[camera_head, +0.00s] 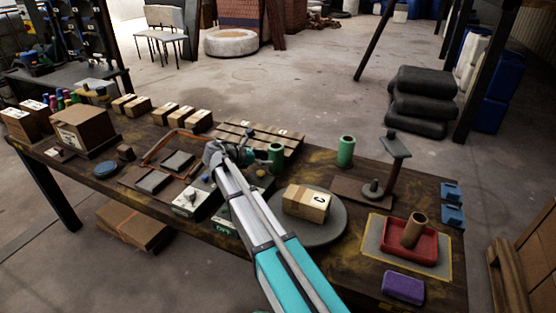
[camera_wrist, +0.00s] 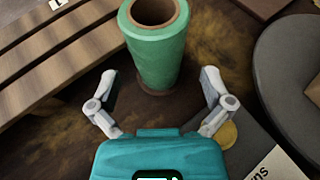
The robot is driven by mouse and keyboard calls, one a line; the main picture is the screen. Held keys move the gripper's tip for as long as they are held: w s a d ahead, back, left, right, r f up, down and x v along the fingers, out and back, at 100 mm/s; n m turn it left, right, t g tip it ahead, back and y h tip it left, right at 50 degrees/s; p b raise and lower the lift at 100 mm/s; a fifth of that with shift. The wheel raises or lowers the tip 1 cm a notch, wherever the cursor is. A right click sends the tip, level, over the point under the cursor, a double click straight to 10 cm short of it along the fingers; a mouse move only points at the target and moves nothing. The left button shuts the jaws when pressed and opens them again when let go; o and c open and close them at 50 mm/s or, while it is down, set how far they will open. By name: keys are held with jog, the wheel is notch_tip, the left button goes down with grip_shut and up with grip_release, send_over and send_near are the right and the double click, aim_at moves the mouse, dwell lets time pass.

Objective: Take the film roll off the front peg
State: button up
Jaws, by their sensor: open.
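A green film roll (camera_head: 276,158) with a brown hollow core stands upright on the table. In the wrist view this roll (camera_wrist: 158,58) stands just ahead of my gripper (camera_wrist: 158,85), centred between the fingers. The fingers are spread apart and I see no contact. In the head view my gripper (camera_head: 252,156) is immediately left of the roll. A second green roll (camera_head: 345,152) stands farther right. A dark stand (camera_head: 362,192) has a short front peg (camera_head: 374,187) on a disc, which looks bare, and a taller post with a flat top (camera_head: 395,145).
A brown tube (camera_head: 414,230) stands in a red tray (camera_head: 398,252) at the right. A carton (camera_head: 307,203) sits on a grey round plate (camera_head: 329,235). A slatted wooden rack (camera_head: 240,135) lies behind my gripper. A purple block (camera_head: 403,288) is near the front edge.

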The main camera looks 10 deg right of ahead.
aim_at(269, 149)
jog(key=shift+b+x, duration=0.9)
jog(key=shift+x, duration=1.65)
jog(key=shift+c, duration=0.3)
jog(key=c, duration=1)
jog(key=shift+r, duration=0.2)
notch_tip(269, 149, up, 3)
jog(key=p, duration=0.3)
jog(key=s+r+p, duration=0.3)
jog(key=s, duration=0.1)
jog(key=s+r+p, duration=0.3)
jog(key=s, duration=0.2)
jog(key=s+r+p, duration=0.3)
jog(key=s+p, duration=0.1)
jog(key=s, duration=0.1)
jog(key=shift+d+r, duration=0.3)
jog(key=shift+d, duration=0.05)
jog(key=shift+w, duration=0.1)
